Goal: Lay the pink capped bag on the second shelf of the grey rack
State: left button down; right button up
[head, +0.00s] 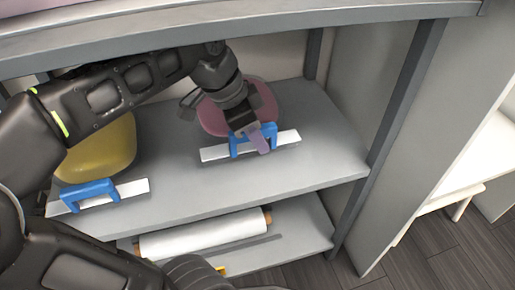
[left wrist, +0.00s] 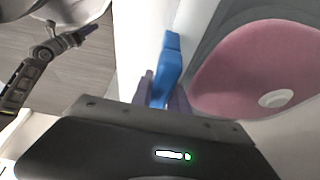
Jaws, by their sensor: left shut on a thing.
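The pink bag (head: 268,103) has a white bar (head: 215,153) with a blue handle (head: 239,146) along its front edge. It is at the grey rack's shelf (head: 205,185) below the top board, lying flat or nearly so; I cannot tell whether its full weight rests there. My left gripper (head: 257,137) reaches down over it and is shut on the blue handle. The left wrist view shows the handle (left wrist: 168,70) between the purple fingers, and the bag's pink side with a round white cap (left wrist: 277,99). My right gripper (left wrist: 70,38) shows small in that view; its jaws are unclear.
A yellow bag (head: 103,147) with a blue handle (head: 88,193) and white bar lies to the left on the same shelf. A white roll (head: 205,235) lies on the shelf below. The rack's top board (head: 250,22) is close above my arm. A grey post (head: 405,95) stands at right.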

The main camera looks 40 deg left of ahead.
pick_arm(q)
jog(key=shift+f+b, duration=1.15)
jog(key=shift+f, duration=0.55)
jog(key=shift+f, duration=0.2)
jog(key=c, duration=1.3)
grip_release()
jog(key=shift+r, duration=0.15)
jog(key=shift+r, duration=0.25)
jog(key=p+v, duration=0.1)
jog(key=v, duration=0.1)
jog(key=p+v, duration=0.2)
jog(key=v, duration=0.1)
jog(key=shift+s+a+r, duration=0.15)
jog(key=shift+s+a, duration=0.15)
jog(key=shift+s, duration=0.05)
jog(key=s+a+p, duration=0.1)
jog(key=s+a, duration=0.1)
jog(key=s, duration=0.1)
jog(key=s+a+p, duration=0.1)
jog(key=s+a, duration=0.1)
jog(key=s, duration=0.1)
jog(key=s+a+p, duration=0.1)
jog(key=s+a, duration=0.1)
jog(key=s, duration=0.1)
jog(key=shift+s+f, duration=0.15)
jog(key=shift+f, duration=0.25)
